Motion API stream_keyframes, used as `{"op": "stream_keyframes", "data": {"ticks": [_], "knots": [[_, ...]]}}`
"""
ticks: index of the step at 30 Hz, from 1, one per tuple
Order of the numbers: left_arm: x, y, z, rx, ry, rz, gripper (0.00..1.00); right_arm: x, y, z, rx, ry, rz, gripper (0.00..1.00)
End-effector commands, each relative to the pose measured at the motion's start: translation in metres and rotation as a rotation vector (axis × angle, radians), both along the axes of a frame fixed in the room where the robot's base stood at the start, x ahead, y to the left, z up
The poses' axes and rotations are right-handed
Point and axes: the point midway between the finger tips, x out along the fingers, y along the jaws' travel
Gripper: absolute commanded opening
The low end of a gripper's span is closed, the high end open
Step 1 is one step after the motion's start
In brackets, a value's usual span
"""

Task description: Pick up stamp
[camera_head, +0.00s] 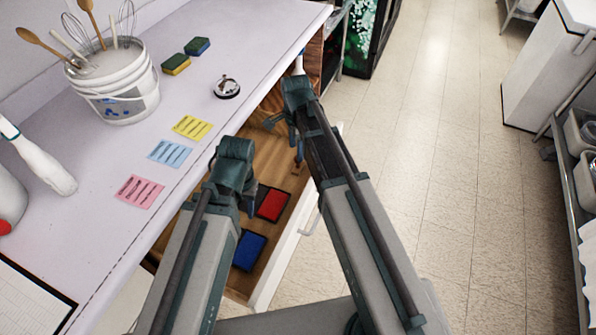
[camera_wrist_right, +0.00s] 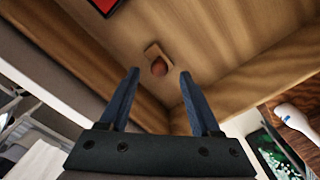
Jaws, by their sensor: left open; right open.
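The stamp (camera_wrist_right: 157,64) lies in a wooden drawer. It has a pale square base and a round reddish-brown knob. In the right wrist view it sits just beyond and between the fingertips of my right gripper (camera_wrist_right: 159,76), which is open, empty and apart from it. In the head view my right gripper (camera_head: 297,148) hangs over the far part of the open drawer (camera_head: 266,152). My left gripper (camera_head: 247,203) is open near the counter edge, beside the ink pads; its fingers are partly hidden by its own arm.
A red ink pad (camera_head: 273,204) and a blue ink pad (camera_head: 249,250) lie in the drawer. The drawer walls stand close around my right gripper. The counter (camera_head: 110,222) holds a utensil bucket (camera_head: 118,92), sponges (camera_head: 176,64), a bell (camera_head: 226,88) and coloured notes (camera_head: 170,153).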

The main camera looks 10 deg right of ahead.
Motion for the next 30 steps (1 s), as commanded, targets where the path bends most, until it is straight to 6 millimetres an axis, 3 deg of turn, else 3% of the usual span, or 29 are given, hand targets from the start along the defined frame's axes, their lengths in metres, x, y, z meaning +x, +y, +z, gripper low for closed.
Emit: {"op": "stream_keyframes", "data": {"ticks": [8, 21, 30], "knots": [[0.000, 0.000, -0.006, 0.000, 0.000, 0.000, 0.45, 0.000, -0.001, -0.006, 0.000, 0.000, 0.000, 0.64], [0.000, 0.000, -0.054, 0.000, 0.000, -0.001, 0.45, 0.001, -0.006, -0.054, 0.000, 0.000, 0.000, 0.64], [0.000, 0.000, -0.053, 0.000, 0.000, -0.001, 0.45, 0.001, -0.006, -0.053, 0.000, 0.000, 0.000, 0.64]]}}
